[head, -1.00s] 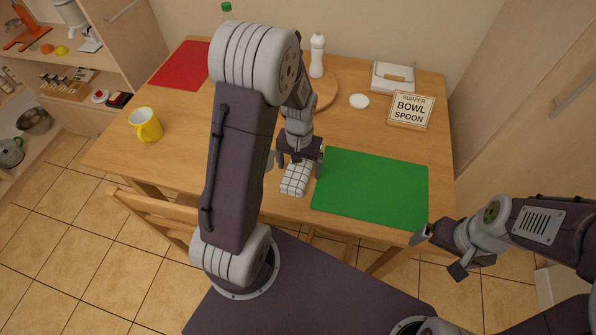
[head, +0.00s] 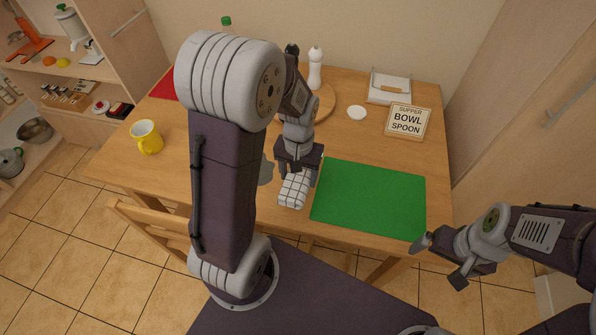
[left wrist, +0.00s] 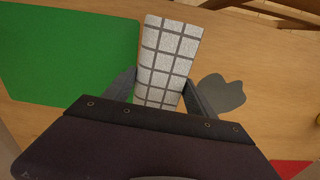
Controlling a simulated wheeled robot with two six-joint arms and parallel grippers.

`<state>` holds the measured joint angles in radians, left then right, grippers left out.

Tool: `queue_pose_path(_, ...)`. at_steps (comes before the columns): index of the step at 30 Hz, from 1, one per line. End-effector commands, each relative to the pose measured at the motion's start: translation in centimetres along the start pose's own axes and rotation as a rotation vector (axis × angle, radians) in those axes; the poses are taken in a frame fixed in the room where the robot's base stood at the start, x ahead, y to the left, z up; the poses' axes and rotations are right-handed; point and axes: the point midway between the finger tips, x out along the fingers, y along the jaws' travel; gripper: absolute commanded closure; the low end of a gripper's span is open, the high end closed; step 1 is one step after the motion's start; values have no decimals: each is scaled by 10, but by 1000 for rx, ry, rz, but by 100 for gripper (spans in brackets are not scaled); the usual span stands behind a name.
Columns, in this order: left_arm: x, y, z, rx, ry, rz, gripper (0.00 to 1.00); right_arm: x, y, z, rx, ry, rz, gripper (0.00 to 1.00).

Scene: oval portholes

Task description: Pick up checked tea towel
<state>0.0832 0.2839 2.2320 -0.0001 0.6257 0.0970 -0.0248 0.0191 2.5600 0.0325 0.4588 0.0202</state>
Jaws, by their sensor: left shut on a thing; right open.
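The checked tea towel (head: 294,189) is a white folded cloth with dark grid lines, near the front edge of the table, left of the green mat. It also shows in the left wrist view (left wrist: 168,55). My left gripper (head: 297,172) is shut on the towel, with one finger on each side of it in the left wrist view (left wrist: 160,88). The towel seems held just above the table. My right gripper (head: 438,262) is open and empty, off the table's front right corner.
A green mat (head: 370,195) lies right of the towel. A grey flat patch (left wrist: 222,93) lies beside it. A yellow mug (head: 147,138), a round board (head: 326,100), a white bottle (head: 315,68), a sign (head: 408,121) and a red mat (head: 164,86) are farther off. A chair (head: 150,222) stands in front.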

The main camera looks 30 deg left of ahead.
Motion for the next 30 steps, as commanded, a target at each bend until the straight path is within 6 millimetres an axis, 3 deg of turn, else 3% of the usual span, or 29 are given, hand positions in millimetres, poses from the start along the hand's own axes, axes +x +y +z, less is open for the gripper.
queue_pose_path(9, -42, 24, 63, 4, 3, 1, 76, -12, 0, -1, 0, 0, 0, 5)
queue_pose_path(15, -50, 28, 78, 0, 0, 0, 76, -14, 0, -2, 0, 0, 0, 5)
queue_pose_path(22, -50, 29, 79, -1, -1, 0, 76, -14, 0, -1, 0, 0, 0, 5)
queue_pose_path(23, -50, 29, 79, -1, -1, 0, 38, -14, 0, -1, 0, 0, 0, 5)
queue_pose_path(26, -50, 29, 79, -1, 0, 0, 66, -14, 0, -1, 0, 0, 0, 5)
queue_pose_path(30, -50, 29, 78, 26, 0, 0, 68, -14, 0, -1, 0, 0, 0, 5)
